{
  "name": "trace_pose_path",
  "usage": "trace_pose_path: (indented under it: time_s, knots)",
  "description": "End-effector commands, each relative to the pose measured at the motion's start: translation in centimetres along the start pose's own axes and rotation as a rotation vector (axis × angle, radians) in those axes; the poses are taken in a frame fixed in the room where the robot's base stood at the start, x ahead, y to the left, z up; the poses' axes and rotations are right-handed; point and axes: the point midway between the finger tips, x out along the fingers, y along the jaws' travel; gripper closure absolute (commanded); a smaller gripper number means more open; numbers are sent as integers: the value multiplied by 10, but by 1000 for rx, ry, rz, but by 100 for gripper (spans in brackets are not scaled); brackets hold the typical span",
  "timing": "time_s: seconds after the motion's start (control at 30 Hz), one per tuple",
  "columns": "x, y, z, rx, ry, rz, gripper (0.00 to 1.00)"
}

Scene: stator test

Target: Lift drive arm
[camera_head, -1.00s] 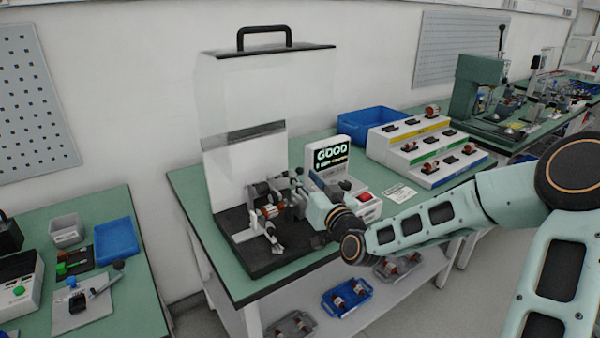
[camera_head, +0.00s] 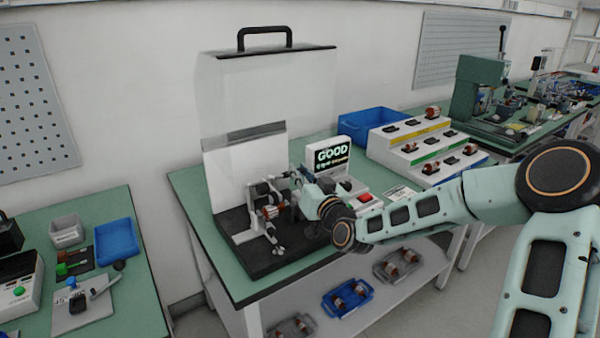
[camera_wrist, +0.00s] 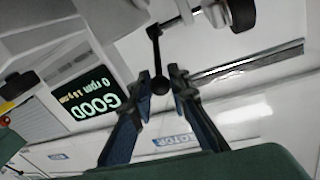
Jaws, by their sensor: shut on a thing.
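The drive arm shows in the wrist view as a thin dark rod ending in a black ball knob (camera_wrist: 160,85). My gripper (camera_wrist: 164,78) has its two fingertips on either side of the knob and is shut on it. The drive arm's knob is hidden by my gripper there. A raised clear guard (camera_head: 265,95) with a black handle stands over the fixture.
A display (camera_head: 332,155) reading GOOD stands just right of the fixture, close to my wrist. A stepped rack (camera_head: 430,150) and a blue bin (camera_head: 370,124) are farther right. Trays with parts (camera_head: 347,298) lie on the shelf below.

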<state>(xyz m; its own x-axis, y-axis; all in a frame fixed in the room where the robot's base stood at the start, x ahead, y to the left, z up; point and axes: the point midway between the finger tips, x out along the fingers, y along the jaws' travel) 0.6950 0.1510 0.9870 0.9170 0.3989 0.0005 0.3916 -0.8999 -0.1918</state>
Motion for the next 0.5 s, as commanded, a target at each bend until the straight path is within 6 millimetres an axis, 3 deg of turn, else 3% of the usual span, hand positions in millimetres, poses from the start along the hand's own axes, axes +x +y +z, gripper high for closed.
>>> trace_pose_path:
  time_s: [0.5]
  knots:
    - [2, -2, -7, -10, -37, 7, 100]
